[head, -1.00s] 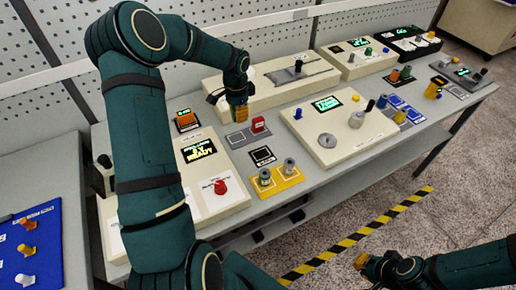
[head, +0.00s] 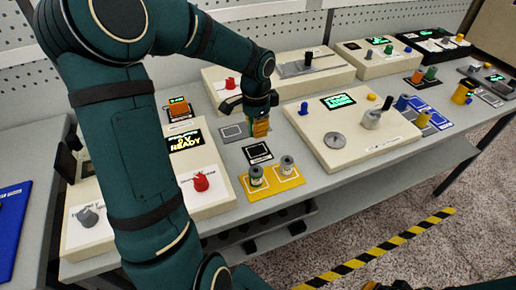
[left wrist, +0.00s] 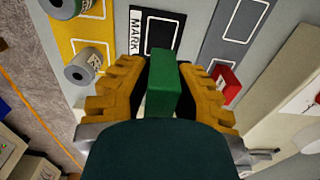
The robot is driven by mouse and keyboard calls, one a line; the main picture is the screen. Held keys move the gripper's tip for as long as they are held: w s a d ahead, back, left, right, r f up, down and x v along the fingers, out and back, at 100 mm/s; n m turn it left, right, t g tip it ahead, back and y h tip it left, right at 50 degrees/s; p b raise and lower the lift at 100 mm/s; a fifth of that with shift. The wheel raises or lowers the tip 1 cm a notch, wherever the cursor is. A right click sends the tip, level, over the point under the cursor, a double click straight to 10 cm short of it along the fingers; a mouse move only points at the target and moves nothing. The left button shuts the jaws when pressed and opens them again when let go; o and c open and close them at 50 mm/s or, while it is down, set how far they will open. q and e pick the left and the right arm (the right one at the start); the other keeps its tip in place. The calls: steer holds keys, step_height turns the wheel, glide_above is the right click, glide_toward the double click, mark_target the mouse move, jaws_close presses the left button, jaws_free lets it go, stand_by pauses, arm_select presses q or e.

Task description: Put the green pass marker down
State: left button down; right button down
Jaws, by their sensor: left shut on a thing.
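My left gripper (head: 260,127) is shut on the green pass marker (left wrist: 164,82), an upright-looking green block between its orange fingers in the left wrist view. The gripper is over the bench, just behind a small black mat (head: 258,153) with a white outline. The mat also shows in the left wrist view (left wrist: 155,32), partly behind the marker, with lettering partly cut off. I cannot tell the gap between marker and bench. Only a tip of my right gripper (head: 373,286) shows at the bottom edge.
A grey mat (head: 230,132) with outlines lies beside the black one; a red marker (left wrist: 225,83) stands on it. A yellow tray (head: 272,187) with two spools is in front. Cream machine boxes (head: 205,189) stand left, right (head: 350,150) and behind.

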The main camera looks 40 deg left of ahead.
mark_target(257, 151)
arm_select(q)
steer(key=shift+f+b, duration=0.9)
steer(key=shift+f, duration=2.65)
steer(key=shift+f, duration=0.2)
steer(key=c, duration=0.9)
jaws_free()
steer(key=shift+c, duration=0.2)
steer(key=shift+r, duration=0.25)
step_height(257, 151, up, 12)
steer(key=p, duration=0.3)
